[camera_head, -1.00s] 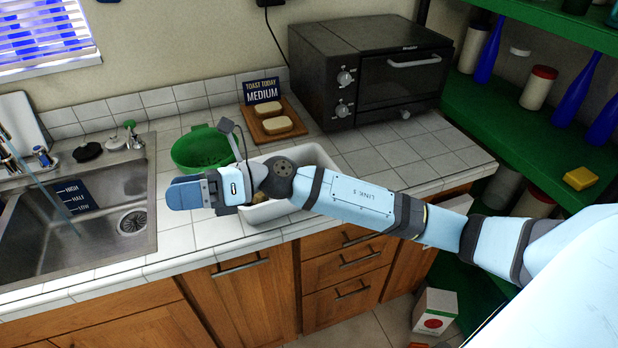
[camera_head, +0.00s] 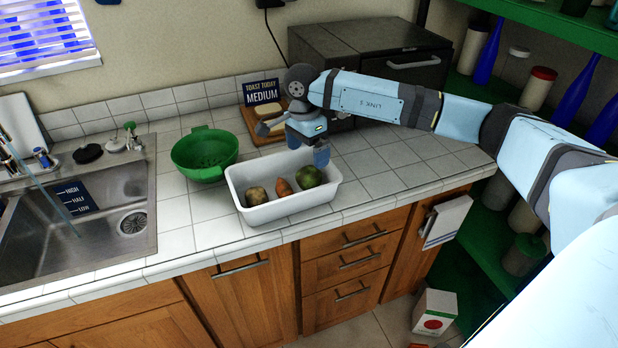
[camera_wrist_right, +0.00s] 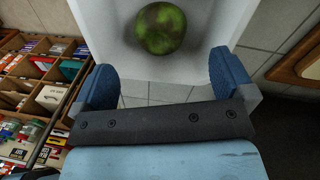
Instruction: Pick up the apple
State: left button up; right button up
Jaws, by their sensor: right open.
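A mottled green, round fruit, which looks like the apple (camera_head: 309,177), lies at the right end of a white tub (camera_head: 262,213) on the tiled counter. In the right wrist view the apple (camera_wrist_right: 160,28) shows near the top, ahead of the fingers and not between them. My right gripper (camera_head: 321,156) points down just above and behind the apple, near the tub's back rim. Its two blue fingers (camera_wrist_right: 165,68) are spread apart and empty in the wrist view. My left gripper is not in view.
A brown potato-like item (camera_head: 256,196) and an orange carrot-like item (camera_head: 284,188) share the tub. A green colander (camera_head: 204,160) stands to the left, beyond it the sink (camera_head: 110,255). A toaster oven (camera_head: 405,68) stands behind, partly hidden by my arm.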

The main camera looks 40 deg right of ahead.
aim_at(308, 170)
jog(key=f, duration=0.5)
jog(key=f+p, duration=0.1)
jog(key=f, duration=0.2)
jog(key=shift+s+a+f, duration=0.15)
jog(key=shift+s+f, duration=0.05)
jog(key=shift+s, duration=0.2)
jog(key=c, duration=1.1)
jog(key=shift+r, duration=0.1)
notch_tip(308, 170, up, 20)
jog(key=shift+f+b, duration=0.1)
jog(key=shift+b, duration=0.5)
